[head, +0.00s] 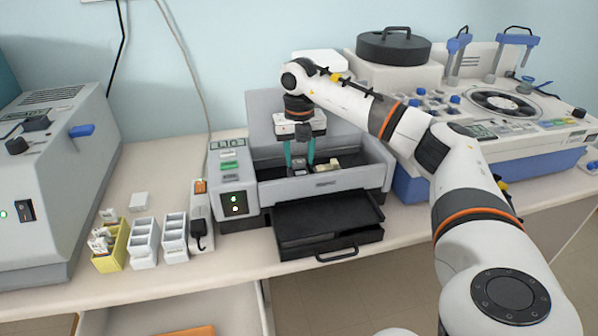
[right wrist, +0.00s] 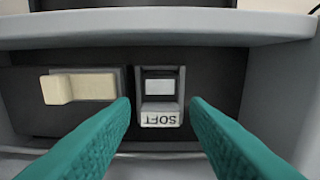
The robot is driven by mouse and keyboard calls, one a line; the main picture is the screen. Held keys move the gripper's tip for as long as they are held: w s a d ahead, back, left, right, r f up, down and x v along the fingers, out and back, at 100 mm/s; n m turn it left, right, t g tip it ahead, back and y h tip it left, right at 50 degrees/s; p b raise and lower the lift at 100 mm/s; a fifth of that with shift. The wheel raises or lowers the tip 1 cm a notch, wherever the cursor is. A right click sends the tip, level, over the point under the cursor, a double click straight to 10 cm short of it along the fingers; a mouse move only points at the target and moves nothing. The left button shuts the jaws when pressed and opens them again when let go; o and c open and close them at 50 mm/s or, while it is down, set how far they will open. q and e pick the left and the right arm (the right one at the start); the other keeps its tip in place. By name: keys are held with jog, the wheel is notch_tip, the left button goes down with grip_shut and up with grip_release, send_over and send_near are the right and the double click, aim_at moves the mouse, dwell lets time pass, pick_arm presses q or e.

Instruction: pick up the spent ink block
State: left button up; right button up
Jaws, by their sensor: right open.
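My right gripper (head: 300,162) is open, with its teal fingers pointing down into the grey machine's open bay. In the right wrist view, its fingertips (right wrist: 160,105) stand on either side of a small grey block (right wrist: 159,101) with a pale label reading "SOFT" upside down. The block sits in a dark recess, and I see a gap between it and each finger. I cannot tell for sure that this is the spent ink block. A cream piece (right wrist: 80,88) lies beside it, on the left in the right wrist view. My left gripper is not in view.
The grey machine (head: 325,184) has walls around the bay and a black tray (head: 330,222) projecting in front. White racks (head: 144,243) and a yellow holder (head: 109,246) stand to its left. A blue-and-white machine (head: 440,185) stands to the right.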

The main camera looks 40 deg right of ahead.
aim_at(299, 173)
jog(key=shift+w+f, duration=0.1)
jog(key=shift+f, duration=1.2)
jog(key=c, duration=0.7)
jog(key=shift+c, duration=0.2)
jog(key=shift+r, duration=0.15)
